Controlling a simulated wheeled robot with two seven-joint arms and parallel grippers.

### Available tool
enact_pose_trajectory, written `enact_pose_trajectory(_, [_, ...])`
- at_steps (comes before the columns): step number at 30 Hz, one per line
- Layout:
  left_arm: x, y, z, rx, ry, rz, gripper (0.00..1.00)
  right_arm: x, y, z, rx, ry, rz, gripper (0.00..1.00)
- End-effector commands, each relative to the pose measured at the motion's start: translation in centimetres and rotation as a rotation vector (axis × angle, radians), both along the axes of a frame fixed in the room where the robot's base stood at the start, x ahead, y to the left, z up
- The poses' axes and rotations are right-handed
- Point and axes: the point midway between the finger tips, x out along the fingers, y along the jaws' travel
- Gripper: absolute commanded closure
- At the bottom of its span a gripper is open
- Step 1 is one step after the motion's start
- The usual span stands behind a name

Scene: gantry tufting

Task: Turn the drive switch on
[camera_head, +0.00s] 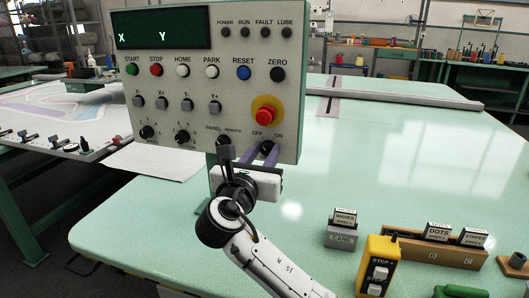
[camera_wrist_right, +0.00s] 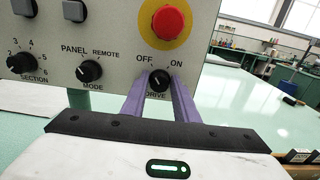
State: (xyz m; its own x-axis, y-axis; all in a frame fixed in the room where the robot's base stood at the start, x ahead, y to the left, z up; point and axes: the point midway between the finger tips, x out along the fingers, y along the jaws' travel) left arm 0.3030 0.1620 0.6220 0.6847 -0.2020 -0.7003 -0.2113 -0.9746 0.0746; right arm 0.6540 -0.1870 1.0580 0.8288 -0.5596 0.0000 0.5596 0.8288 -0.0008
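The drive switch (camera_head: 266,147) is a round black knob low on the right of the grey control panel (camera_head: 205,110), under the OFF and ON labels. In the right wrist view the drive switch (camera_wrist_right: 159,81) sits between the fingertips; which way its pointer faces is too small to be sure of. My right gripper (camera_head: 261,151) reaches up to the panel from below. Its two purple fingers, also in the wrist view (camera_wrist_right: 160,88), stand apart, one on each side of the knob. Contact with the knob cannot be made out. My left gripper is out of view.
A red emergency button (camera_head: 265,114) on a yellow disc sits just above the switch. The mode knob (camera_wrist_right: 89,71) is to its left. A yellow step pendant (camera_head: 378,265) and labelled blocks (camera_head: 342,229) stand on the pale green table (camera_head: 420,150). The table's middle is clear.

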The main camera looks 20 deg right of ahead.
Motion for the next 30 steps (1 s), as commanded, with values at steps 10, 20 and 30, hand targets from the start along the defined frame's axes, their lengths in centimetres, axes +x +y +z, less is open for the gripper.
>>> enact_pose_trajectory(10, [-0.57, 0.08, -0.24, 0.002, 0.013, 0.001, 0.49, -0.02, 0.04, 0.04, 0.023, -0.014, 0.001, 0.95])
enact_pose_trajectory(20, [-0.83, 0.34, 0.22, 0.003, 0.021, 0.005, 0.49, -0.08, -0.01, 0.09, 0.183, -0.12, 0.0, 0.95])
enact_pose_trajectory(30, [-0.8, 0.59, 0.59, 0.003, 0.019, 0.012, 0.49, -0.14, -0.07, -0.08, 0.448, -0.3, 0.0, 0.95])
